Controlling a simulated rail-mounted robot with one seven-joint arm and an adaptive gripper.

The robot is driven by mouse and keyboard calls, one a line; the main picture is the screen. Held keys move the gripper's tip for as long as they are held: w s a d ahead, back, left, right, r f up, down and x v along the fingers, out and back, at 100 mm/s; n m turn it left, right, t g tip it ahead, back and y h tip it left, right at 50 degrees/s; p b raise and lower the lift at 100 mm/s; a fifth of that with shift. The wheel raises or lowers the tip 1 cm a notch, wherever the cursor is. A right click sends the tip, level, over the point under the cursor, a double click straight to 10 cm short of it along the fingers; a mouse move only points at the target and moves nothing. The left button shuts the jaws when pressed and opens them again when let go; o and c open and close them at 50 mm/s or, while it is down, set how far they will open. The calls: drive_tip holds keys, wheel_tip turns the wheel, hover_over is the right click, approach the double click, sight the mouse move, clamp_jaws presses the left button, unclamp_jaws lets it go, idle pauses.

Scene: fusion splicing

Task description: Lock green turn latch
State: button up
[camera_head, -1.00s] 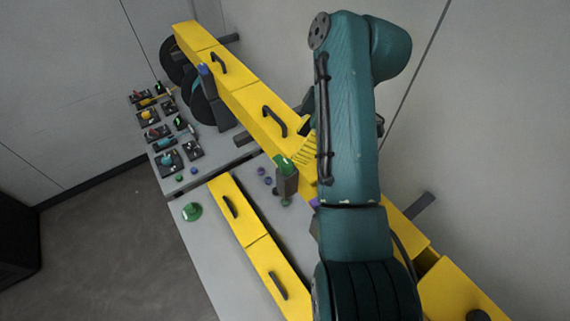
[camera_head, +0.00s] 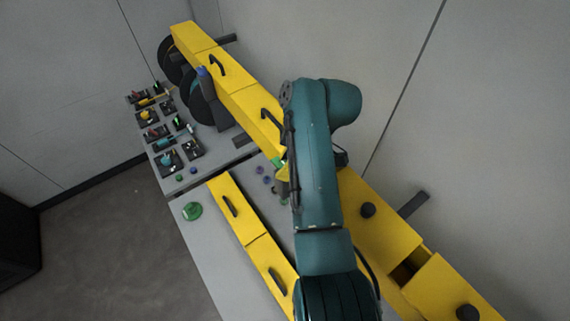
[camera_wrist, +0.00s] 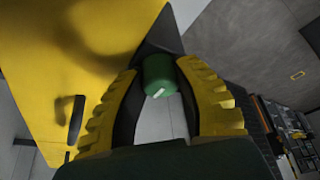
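The green turn latch, a short green cylinder with a pale mark on its face, shows in the wrist view (camera_wrist: 159,76). It lies between the tips of my gripper (camera_wrist: 161,72), which has yellow ribbed fingers. The fingers stand apart on either side of it, with what look like narrow gaps; contact is hard to judge. In the head view a small green part of the latch (camera_head: 277,161) shows beside my arm, above the grey table. My arm hides most of the gripper and the latch's post there.
A long yellow housing (camera_head: 243,97) with black handles runs behind the latch. A lower yellow box (camera_head: 237,210) lies in front. A green round piece (camera_head: 193,211) sits on the grey table (camera_head: 205,250). Small fixtures (camera_head: 165,135) stand at the far left; the table's front left is clear.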

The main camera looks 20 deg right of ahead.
clamp_jaws()
drive_tip(key=shift+f+m, duration=0.1)
drive_tip(key=shift+m, duration=0.3)
drive_tip(key=m+t, duration=0.1)
drive_tip(key=m, duration=0.1)
drive_tip(key=shift+a+m+h, duration=0.1)
drive_tip(key=shift+m+h, duration=0.3)
drive_tip(key=m, duration=0.2)
drive_tip(key=m+h, duration=0.1)
drive_tip(key=m, duration=0.1)
drive_tip(key=shift+f+m+t+h, duration=0.15)
drive_tip(key=shift+m+t+h, duration=0.15)
drive_tip(key=shift+t, duration=0.1)
drive_tip(key=m+h, duration=0.1)
drive_tip(key=m, duration=0.3)
drive_tip(key=shift+m+h, duration=0.3)
drive_tip(key=shift+h, duration=0.1)
drive_tip(key=m+h, duration=0.1)
drive_tip(key=m, duration=0.3)
drive_tip(key=shift+m+h, duration=0.4)
drive_tip(key=shift+f+g, duration=0.1)
drive_tip(key=shift+g, duration=0.2)
